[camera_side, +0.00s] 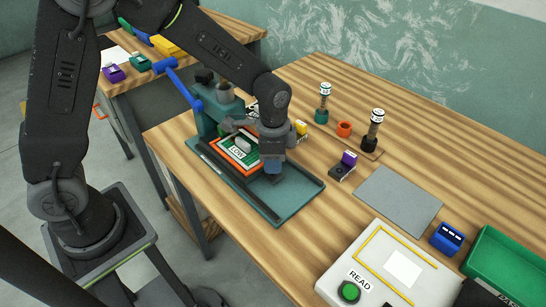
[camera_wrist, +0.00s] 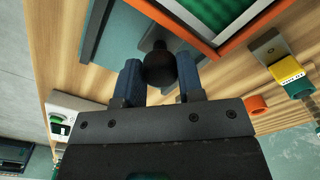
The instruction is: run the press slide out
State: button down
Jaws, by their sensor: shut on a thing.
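The teal press (camera_side: 207,122) stands on the wooden table, with a blue lever (camera_side: 180,86) and a flat teal base plate (camera_side: 292,203) stretching toward the front right. On it, the orange-rimmed slide (camera_side: 228,163) carries a green and white card; the slide's rim also shows at the top of the wrist view (camera_wrist: 172,22). My gripper (camera_side: 272,172) is over the slide's front-right side and hides part of it. In the wrist view its blue fingers (camera_wrist: 160,82) are shut on a dark round knob (camera_wrist: 159,63) beside the slide's rim.
Right of the press are a small black and purple block (camera_side: 345,165), an orange cup (camera_side: 344,129) and two standing stamps (camera_side: 324,105). A grey mat (camera_side: 398,201), a white reader box (camera_side: 350,262), a blue block (camera_side: 447,238) and a green bin (camera_side: 505,265) are farther right. The base plate's front-right part is clear.

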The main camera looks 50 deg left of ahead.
jog(key=d, duration=1.2)
jog(key=shift+d, duration=0.3)
jog(key=c, duration=0.8)
grip_release()
jog(key=shift+o, duration=0.3)
jog(key=shift+r, duration=0.1)
notch_tip(320, 180, up, 14)
